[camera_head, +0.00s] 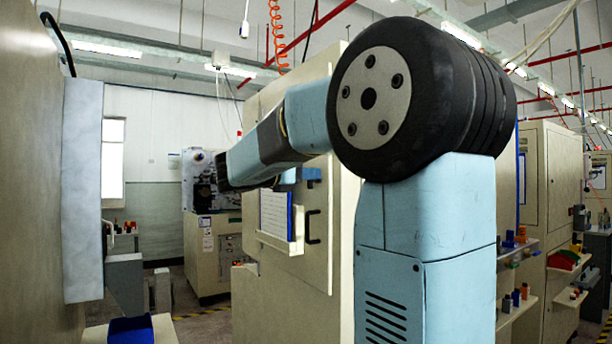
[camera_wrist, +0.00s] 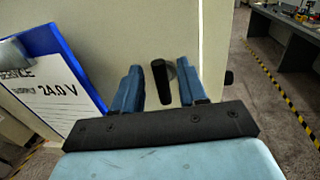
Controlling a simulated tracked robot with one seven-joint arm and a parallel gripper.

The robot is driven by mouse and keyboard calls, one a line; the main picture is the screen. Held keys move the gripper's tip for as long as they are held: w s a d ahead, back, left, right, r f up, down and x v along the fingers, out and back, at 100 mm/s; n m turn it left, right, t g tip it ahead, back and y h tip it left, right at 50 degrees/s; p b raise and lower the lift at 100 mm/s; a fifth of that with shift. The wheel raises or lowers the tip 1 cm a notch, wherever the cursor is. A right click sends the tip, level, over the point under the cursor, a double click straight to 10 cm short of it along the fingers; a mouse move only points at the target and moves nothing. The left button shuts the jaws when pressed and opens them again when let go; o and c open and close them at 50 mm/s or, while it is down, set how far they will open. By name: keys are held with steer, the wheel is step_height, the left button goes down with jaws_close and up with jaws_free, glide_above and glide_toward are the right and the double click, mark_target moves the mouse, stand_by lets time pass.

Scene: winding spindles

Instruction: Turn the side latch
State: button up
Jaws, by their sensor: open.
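In the head view my arm reaches towards the beige cabinet (camera_head: 340,200), and I cannot make out the latch there.
A blue-edged board with a white sheet (camera_wrist: 48,85) reading 24.0 V is left of my gripper. A black handle (camera_head: 313,227) is on the cabinet in the head view. A dark bench (camera_wrist: 285,35) stands across the floor, with a yellow-black floor stripe (camera_wrist: 275,85) beside it.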

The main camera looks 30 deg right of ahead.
steer(key=shift+c, duration=0.4)
jaws_close()
steer(key=shift+m, duration=0.4)
steer(key=shift+s+f+m+g+h, duration=0.15)
steer(key=shift+f+m+g+h, duration=0.3)
steer(key=shift+m, duration=2.7)
steer(key=shift+s+f+m+g+h, duration=0.2)
steer(key=shift+m+g+h, duration=0.3)
steer(key=shift+m, duration=2.7)
steer(key=shift+s+f+m+g+h, duration=0.15)
steer(key=shift+f+m+g+h, duration=0.35)
steer(key=shift+m, duration=2.95)
steer(key=shift+o, duration=0.4)
jaws_free()
steer(key=shift+r, duration=0.2)
